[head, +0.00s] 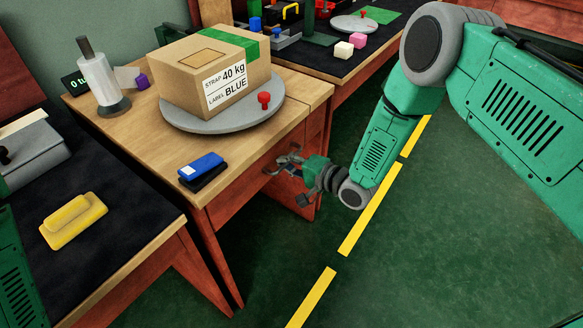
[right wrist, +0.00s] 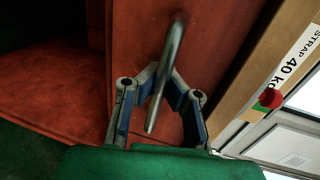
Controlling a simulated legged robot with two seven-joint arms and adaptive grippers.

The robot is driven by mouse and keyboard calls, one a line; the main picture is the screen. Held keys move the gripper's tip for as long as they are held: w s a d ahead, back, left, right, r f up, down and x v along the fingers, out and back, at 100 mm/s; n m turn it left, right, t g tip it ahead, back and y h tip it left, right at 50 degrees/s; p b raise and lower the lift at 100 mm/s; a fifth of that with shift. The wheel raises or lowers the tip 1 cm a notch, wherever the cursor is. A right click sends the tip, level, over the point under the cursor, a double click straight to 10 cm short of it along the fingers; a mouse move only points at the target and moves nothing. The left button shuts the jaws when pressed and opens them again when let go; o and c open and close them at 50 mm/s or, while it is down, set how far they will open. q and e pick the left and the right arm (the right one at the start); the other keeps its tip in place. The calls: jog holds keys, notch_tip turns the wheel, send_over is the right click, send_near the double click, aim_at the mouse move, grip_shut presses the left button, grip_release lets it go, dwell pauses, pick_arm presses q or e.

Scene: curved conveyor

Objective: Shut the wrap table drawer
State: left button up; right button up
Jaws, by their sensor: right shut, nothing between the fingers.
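The wrap table (head: 140,130) has a wooden top, and its red drawer front (head: 246,178) is under the front right edge. In the right wrist view the red front (right wrist: 220,60) fills the middle, with a metal bar handle (right wrist: 170,62) crossing it. My right gripper (head: 283,166) is at the front, beside the handle. In the right wrist view its fingers (right wrist: 162,80) are drawn together, and the handle overlaps them. They hold nothing. How far the drawer stands out I cannot tell. My left gripper is out of view.
On the table a box (head: 190,85) sits on a grey turntable (head: 180,122) with a red knob (head: 264,100). A blue stapler-like item (head: 202,167) lies near the front edge. A black-topped table (head: 110,235) stands at left. The green floor (head: 440,240) at right is clear.

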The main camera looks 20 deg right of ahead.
jog(key=o, duration=0.7)
jog(key=shift+d, duration=0.1)
jog(key=shift+s+d, duration=0.25)
jog(key=v, duration=1.1)
jog(key=shift+s, duration=0.2)
jog(key=shift+d+f, duration=0.1)
jog(key=shift+d, duration=0.05)
